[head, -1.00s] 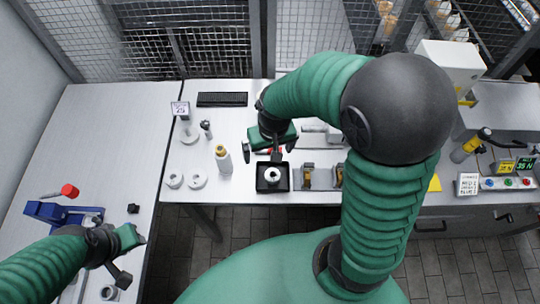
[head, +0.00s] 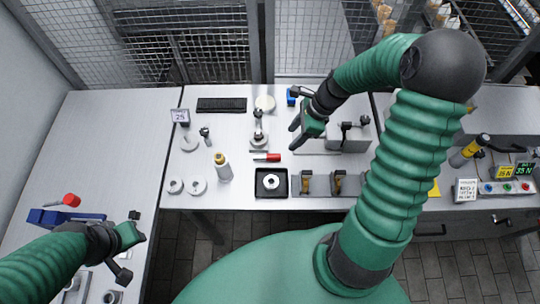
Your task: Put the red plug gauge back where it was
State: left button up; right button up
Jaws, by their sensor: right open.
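The red plug gauge (head: 268,157) lies flat on the bench, its red handle to the right and a thin metal end to the left. It is just behind a black square tray (head: 259,193) and in front of a small grey stand (head: 258,139). My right gripper (head: 296,133) is open and empty, above the bench to the right of the gauge and further back, apart from it. My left gripper (head: 133,257) is over the left bench, far from the gauge, with its fingers spread and nothing seen between them.
The tray holds a pale ring (head: 271,181). A yellow-capped bottle (head: 222,167) stands left of it, with pale rings further left. Two grey blocks with brass-coloured parts (head: 338,183) are right of the tray. A grey device (head: 348,137) is right of my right gripper. A blue vise (head: 48,217) is at far left.

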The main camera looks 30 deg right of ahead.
send_over(278, 155)
jog(key=d, duration=0.1)
notch_tip(278, 155, down, 6)
jog(key=shift+s+d+r, duration=0.1)
jog(key=shift+f, duration=0.4)
jog(key=f, duration=0.4)
jog(key=shift+a+f, duration=0.35)
jog(key=shift+f, duration=0.05)
jog(key=shift+a+f, duration=0.15)
jog(key=shift+a, duration=0.25)
jog(key=shift+c, duration=0.2)
jog(key=shift+w+a, duration=0.1)
jog(key=shift+w, duration=0.1)
jog(key=c, duration=1)
jog(key=shift+s+d, duration=0.1)
jog(key=shift+d, duration=0.2)
grip_shut()
